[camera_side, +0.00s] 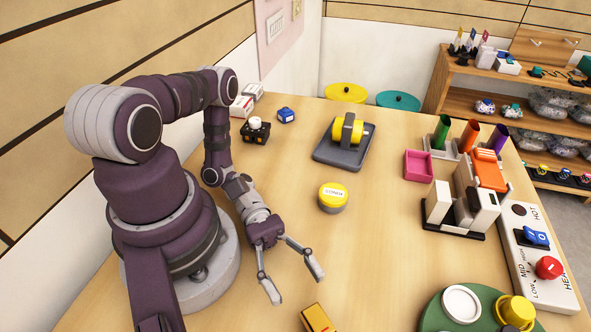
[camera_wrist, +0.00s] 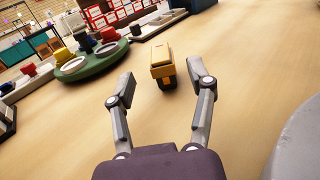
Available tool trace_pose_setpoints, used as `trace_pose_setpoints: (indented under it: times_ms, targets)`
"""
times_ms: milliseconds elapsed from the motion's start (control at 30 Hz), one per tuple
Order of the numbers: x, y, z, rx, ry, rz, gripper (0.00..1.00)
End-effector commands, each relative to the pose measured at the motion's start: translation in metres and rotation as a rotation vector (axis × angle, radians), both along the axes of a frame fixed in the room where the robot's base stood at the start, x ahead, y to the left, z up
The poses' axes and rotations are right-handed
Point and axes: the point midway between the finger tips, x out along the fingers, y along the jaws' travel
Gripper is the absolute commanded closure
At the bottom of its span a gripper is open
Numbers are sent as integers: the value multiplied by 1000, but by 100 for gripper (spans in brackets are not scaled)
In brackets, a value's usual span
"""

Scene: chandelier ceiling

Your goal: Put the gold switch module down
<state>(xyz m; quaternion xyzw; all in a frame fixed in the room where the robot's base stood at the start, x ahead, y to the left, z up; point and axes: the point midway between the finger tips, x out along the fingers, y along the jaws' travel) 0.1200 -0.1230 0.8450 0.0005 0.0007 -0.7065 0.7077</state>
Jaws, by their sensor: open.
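The gold switch module (camera_side: 317,318) is a small gold-yellow block with a dark lower part, at the bottom edge of the side view, partly cut off there. In the wrist view the gold switch module (camera_wrist: 162,62) stands on the table, ahead of my fingertips and between their lines. My gripper (camera_side: 294,278) is open, low over the table, with nothing between its fingers. In the wrist view my gripper (camera_wrist: 162,88) has both fingers spread wide and apart from the module.
A green round tray (camera_side: 433,318) with a white dish and a yellow cup is at the lower right. A yellow-lidded jar (camera_side: 333,197) stands mid-table. A dark tray (camera_side: 328,154) holds a yellow spool. A control panel (camera_side: 553,290) lies on the right.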

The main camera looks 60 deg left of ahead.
Motion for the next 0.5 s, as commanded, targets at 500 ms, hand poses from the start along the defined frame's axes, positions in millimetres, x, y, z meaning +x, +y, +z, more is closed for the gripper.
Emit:
trace_pose_setpoints:
  times_ms: [500]
  targets:
    - [40,84,42,752,-684,-604,45]
